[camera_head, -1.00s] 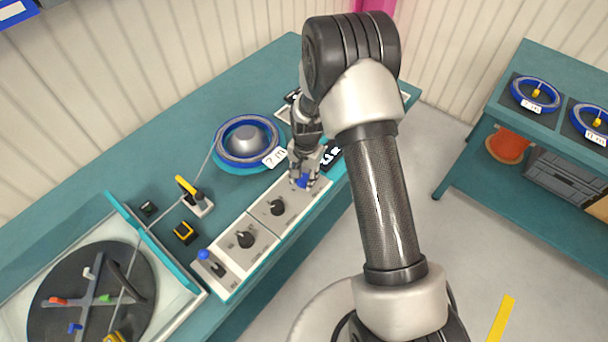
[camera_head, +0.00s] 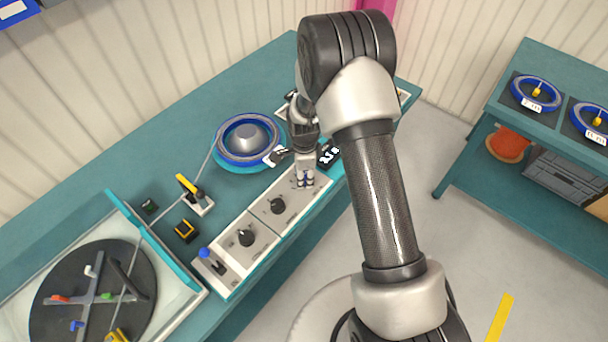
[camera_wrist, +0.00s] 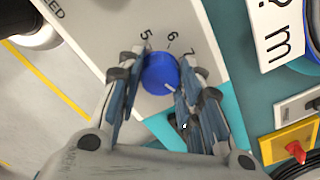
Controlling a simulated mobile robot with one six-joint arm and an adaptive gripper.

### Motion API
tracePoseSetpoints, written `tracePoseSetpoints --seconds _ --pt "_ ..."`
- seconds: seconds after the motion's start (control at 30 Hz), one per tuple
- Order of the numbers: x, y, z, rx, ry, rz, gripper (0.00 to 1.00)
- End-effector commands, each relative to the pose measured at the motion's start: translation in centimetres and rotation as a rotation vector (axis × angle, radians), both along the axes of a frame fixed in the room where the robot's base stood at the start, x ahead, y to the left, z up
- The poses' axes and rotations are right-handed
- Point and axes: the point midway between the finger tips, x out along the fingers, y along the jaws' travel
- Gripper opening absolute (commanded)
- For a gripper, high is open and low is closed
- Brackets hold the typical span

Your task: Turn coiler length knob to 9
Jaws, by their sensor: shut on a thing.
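The coiler length knob (camera_wrist: 158,72) is round and blue, with a short white pointer mark on its lower right edge in the wrist view. The printed numbers 5, 6 and 7 show around its top and right side. The mark points past the 7; any numbers there are hidden by my right finger. My gripper (camera_wrist: 154,92) has one finger on each side of the knob and is shut on it. In the head view my gripper (camera_head: 304,182) is over the far right end of the control panel (camera_head: 262,222) and mostly hides the knob.
A blue reel (camera_head: 248,140) with a "? m" label stands beside my gripper. The turntable (camera_head: 92,290) is at lower left.

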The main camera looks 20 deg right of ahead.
Motion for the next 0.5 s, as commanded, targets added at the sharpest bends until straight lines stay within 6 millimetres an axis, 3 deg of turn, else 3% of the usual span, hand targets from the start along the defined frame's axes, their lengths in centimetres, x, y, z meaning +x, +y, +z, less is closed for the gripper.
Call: tracePoseSetpoints --seconds 0.5 --pt "0.05 0.03 0.01 0.0 -0.001 -0.2 0.1"
